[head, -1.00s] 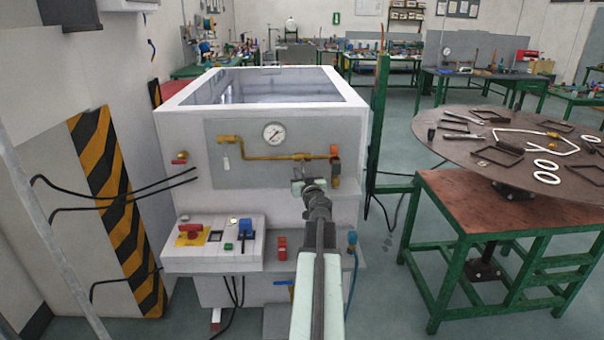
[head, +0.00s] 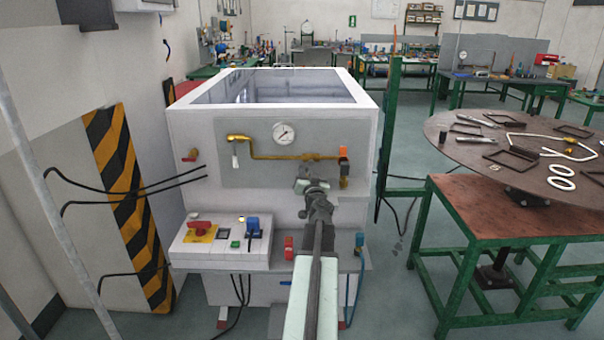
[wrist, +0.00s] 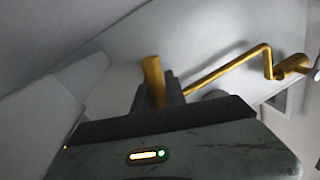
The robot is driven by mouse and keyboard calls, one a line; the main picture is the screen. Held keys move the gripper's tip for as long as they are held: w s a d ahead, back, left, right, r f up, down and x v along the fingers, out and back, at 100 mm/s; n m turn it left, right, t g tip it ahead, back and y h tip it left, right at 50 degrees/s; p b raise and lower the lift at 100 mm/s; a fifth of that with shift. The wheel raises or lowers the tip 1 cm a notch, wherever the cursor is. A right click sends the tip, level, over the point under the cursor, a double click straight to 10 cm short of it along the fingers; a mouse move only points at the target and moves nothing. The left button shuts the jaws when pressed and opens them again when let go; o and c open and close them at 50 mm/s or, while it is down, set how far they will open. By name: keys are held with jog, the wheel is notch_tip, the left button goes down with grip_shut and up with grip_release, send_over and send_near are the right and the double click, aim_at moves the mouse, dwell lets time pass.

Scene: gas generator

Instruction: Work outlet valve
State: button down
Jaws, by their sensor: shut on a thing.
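The gas generator's grey front panel (head: 225,165) carries a brass pipe (head: 270,156), a round gauge (head: 284,133) and, at the pipe's right end, a valve with an orange top (head: 343,152). At the pipe's left end is a brass fitting with a white handle (head: 235,160). My gripper (head: 304,183) is in front of the panel, below the pipe and left of the orange-topped valve in the head view. In the wrist view my gripper (wrist: 162,98) is shut around a brass-coloured piece (wrist: 153,72). How this piece joins the valve is hidden.
Below stands a control box (head: 220,243) with a red knob and a blue plug. A red fitting (head: 289,246) and a blue-topped fitting (head: 359,240) sit on the ledge. A round table (head: 460,150) with metal parts is at the right. Black cables hang at the left.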

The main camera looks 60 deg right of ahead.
jog(key=c, duration=1.4)
grip_release()
jog(key=shift+w+a, duration=0.15)
jog(key=shift+w, duration=0.05)
jog(key=shift+o, duration=0.2)
jog(key=shift+s, duration=0.1)
jog(key=v, duration=0.7)
jog(key=shift+s+a, duration=0.2)
jog(key=shift+s, duration=0.1)
